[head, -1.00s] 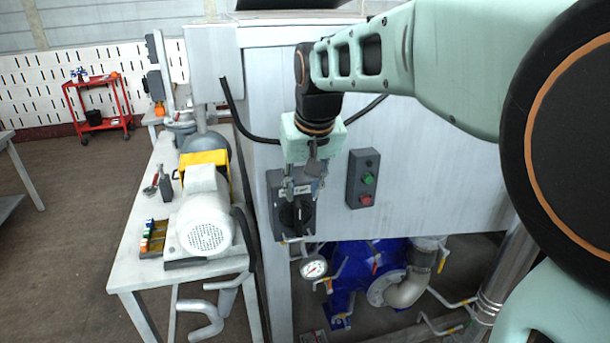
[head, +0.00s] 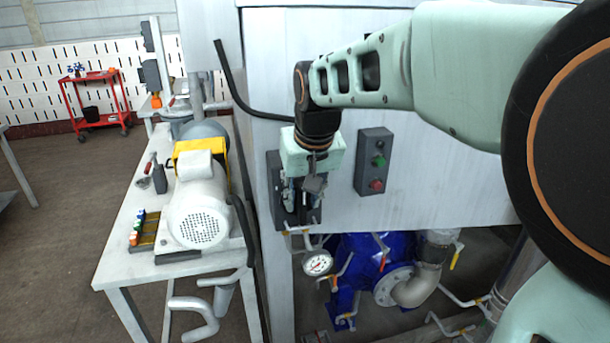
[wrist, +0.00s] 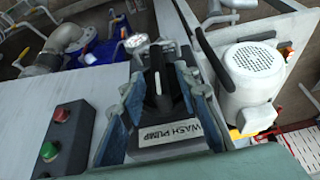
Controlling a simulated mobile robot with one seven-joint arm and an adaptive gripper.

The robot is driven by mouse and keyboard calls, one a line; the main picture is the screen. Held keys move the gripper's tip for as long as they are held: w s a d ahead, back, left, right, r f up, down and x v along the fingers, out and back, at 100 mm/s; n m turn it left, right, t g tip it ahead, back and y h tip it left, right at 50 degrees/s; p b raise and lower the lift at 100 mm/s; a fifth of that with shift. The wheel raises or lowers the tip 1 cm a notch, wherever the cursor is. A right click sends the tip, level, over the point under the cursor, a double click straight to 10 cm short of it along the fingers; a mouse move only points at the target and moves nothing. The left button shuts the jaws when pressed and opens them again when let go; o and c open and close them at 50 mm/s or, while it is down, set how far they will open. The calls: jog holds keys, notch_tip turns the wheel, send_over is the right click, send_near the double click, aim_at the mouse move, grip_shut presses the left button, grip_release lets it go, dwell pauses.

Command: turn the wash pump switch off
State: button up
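The wash pump switch (wrist: 158,90) is a dark grey box with a black rotary handle and a white label reading "WASH PUMP". In the wrist view the handle lies lengthwise between my fingers and carries a pale pointer mark. In the head view the switch box (head: 274,172) is on the white cabinet wall, mostly hidden behind my gripper (head: 302,198). In the wrist view my gripper (wrist: 160,62) is open, with one finger on each side of the handle. A gap seems to show on both sides; I cannot tell whether a finger touches it.
A grey box with green and red buttons (head: 374,162) is right of the switch. A pressure gauge (head: 317,262) and blue pump (head: 375,255) are below. A bench (head: 120,245) with a white motor (head: 200,210) stands left. A black cable (head: 232,90) hangs above.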

jog(key=shift+c, duration=0.5)
grip_shut()
